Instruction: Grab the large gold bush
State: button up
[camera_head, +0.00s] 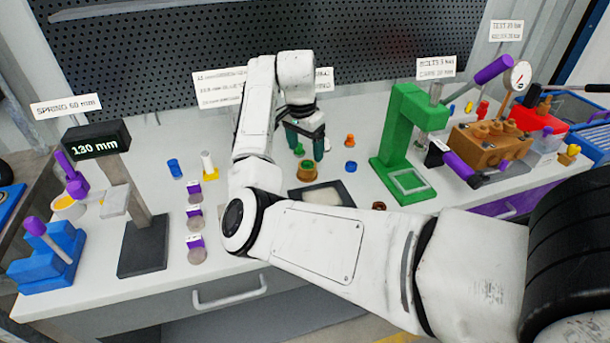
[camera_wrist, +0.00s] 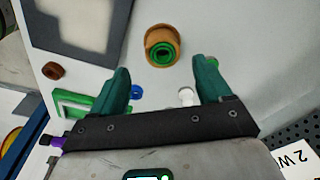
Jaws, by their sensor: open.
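The large gold bush (camera_head: 307,176) stands on the white bench near its middle, and a green ring shows inside its opening. In the wrist view the bush (camera_wrist: 151,41) lies just beyond the fingertips, roughly centred between them. My gripper (camera_head: 304,149) is open and empty, with its green fingers pointing down just behind the bush in the head view. In the wrist view my gripper (camera_wrist: 164,72) has its fingers well apart, with a gap wider than the bush. No contact with the bush shows.
A grey pad (camera_wrist: 75,20) lies close in front of the bush. A small brown ring (camera_head: 379,206) and a blue ring (camera_head: 350,167) are to the right. A green press (camera_head: 402,150) stands further right. A height gauge (camera_head: 145,245) and purple-tagged discs are at left.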

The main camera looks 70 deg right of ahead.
aim_at(307, 164)
jog(key=shift+d+f+p, duration=0.1)
jog(key=shift+d+f, duration=0.1)
jog(key=shift+f, duration=1.05)
jog(key=shift+d+f+p, duration=0.1)
jog(key=shift+d+f, duration=0.15)
jog(key=shift+f, duration=1)
jog(key=shift+d+f+p, duration=0.1)
jog(key=shift+d+f, duration=0.1)
jog(key=shift+f, duration=1.05)
jog(key=c, duration=1.2)
